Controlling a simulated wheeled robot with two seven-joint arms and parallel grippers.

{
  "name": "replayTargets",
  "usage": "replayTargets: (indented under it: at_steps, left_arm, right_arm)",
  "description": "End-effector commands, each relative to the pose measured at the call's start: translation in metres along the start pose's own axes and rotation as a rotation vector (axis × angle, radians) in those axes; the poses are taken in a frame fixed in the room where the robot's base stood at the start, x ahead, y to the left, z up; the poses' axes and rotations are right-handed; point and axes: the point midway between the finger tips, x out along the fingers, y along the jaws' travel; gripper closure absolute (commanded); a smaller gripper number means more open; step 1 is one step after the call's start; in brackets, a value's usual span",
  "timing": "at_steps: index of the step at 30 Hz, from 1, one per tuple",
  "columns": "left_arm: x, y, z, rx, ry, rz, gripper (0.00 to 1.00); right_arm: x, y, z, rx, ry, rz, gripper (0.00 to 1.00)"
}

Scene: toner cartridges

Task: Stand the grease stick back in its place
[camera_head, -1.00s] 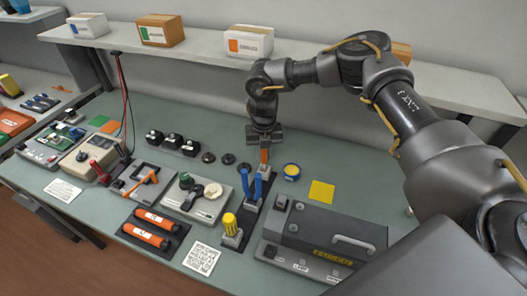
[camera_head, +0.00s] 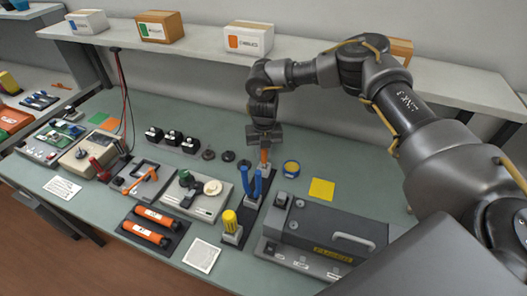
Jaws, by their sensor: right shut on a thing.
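My right gripper (camera_head: 264,142) points down over the back end of the dark tool stand (camera_head: 245,214), behind the blue-handled tool. It is shut on a slim orange thing (camera_head: 264,157), which looks like the grease stick. The stick is roughly upright below the fingers, and its upper part is hidden by them. Its lower end is near the back of the stand, partly behind the blue handles (camera_head: 252,184); I cannot tell whether it touches the stand or sits in a slot. My left gripper is out of view.
A yellow-topped tool (camera_head: 230,222) stands in a pale block at the stand's front. The grey fuser unit (camera_head: 325,235) lies close to the right. A blue-and-yellow round tin (camera_head: 291,168) and a yellow square (camera_head: 321,189) lie behind it. Black round caps (camera_head: 228,156) are left of the gripper.

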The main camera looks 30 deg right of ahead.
Motion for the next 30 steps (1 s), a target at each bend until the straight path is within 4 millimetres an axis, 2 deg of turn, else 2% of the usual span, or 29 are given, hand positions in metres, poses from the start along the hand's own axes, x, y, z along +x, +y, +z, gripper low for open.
replayTargets:
  at_steps: [30]
  left_arm:
    - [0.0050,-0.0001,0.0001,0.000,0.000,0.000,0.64]
  right_arm:
    - [0.0088,-0.0001,0.0001,0.000,0.000,0.000,1.00]
